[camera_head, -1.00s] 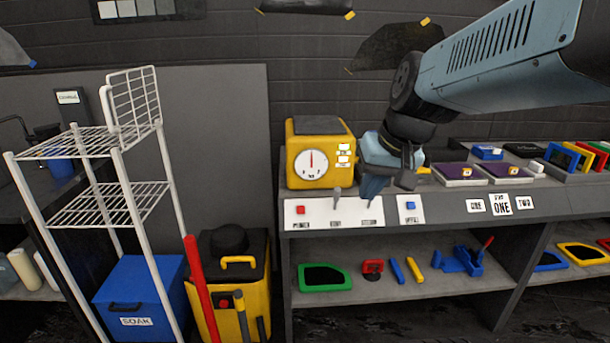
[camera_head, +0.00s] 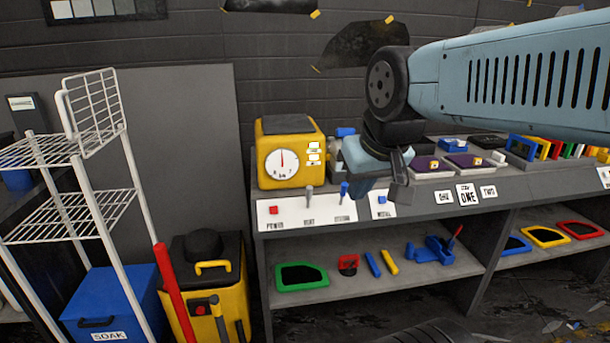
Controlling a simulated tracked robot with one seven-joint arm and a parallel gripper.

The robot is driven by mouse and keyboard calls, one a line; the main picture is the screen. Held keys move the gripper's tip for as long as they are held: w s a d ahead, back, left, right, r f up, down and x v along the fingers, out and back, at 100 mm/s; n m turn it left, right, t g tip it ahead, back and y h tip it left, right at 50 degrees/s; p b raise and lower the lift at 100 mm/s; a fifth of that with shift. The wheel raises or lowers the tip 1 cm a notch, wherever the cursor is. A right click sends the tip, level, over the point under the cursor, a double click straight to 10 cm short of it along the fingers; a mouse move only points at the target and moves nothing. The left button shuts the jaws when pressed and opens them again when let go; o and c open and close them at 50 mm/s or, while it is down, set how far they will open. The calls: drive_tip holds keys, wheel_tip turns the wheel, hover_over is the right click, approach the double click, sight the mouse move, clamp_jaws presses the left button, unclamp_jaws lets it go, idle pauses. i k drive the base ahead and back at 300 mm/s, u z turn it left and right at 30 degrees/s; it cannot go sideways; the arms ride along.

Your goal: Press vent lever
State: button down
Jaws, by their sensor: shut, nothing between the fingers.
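The vent lever (camera_head: 309,196) is a small grey upright lever on the white sloped panel at the bench front, above a label that seems to read VENT. A blue lever (camera_head: 343,191) stands just right of it. My gripper (camera_head: 354,194) is shut and empty, pointing down over the panel, right of both levers in the picture.
A yellow machine with a round dial (camera_head: 290,155) stands behind the panel. A red power button (camera_head: 273,210) is left of the levers, and a blue button (camera_head: 382,199) right.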

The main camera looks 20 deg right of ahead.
sight(309, 189)
drive_tip(key=u, duration=1.3)
drive_tip(key=i, duration=0.1)
drive_tip(key=z, duration=3.35)
drive_tip(key=i, duration=0.7)
drive_tip(key=u, duration=1.85)
